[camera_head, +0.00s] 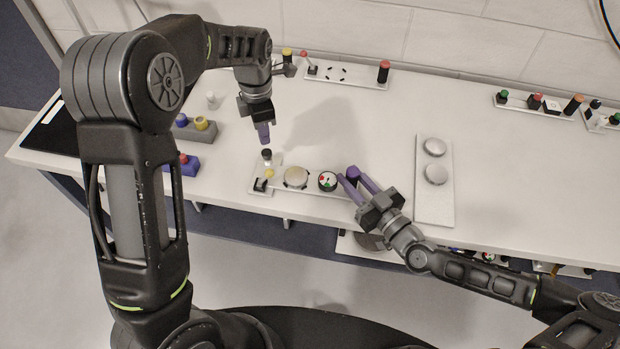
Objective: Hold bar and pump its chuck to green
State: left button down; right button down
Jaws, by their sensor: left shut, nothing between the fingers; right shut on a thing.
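A narrow white fixture plate (311,189) lies near the table's front edge. On it, from left to right, are a black switch (261,185), a small yellow part (269,174), a round beige disc (295,178) and a round gauge (327,181) with red and green marks. The needle is too small to read. A black-topped post (266,155) stands at the plate's back left. My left gripper (264,139) is shut and empty, pointing down just behind and above that post.
A white plate with two silver discs (435,173) lies right of my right gripper. Plates with coloured buttons stand at the back (346,75) and back right (535,104). Grey (195,130) and blue (183,166) button boxes are at left. The table's middle is clear.

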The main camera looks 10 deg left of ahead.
pick_arm(q)
jog(key=shift+r, duration=1.25)
pick_arm(e)
jog(key=c, duration=1)
grip_release()
jog(key=shift+c, duration=0.2)
jog(key=v, duration=1.2)
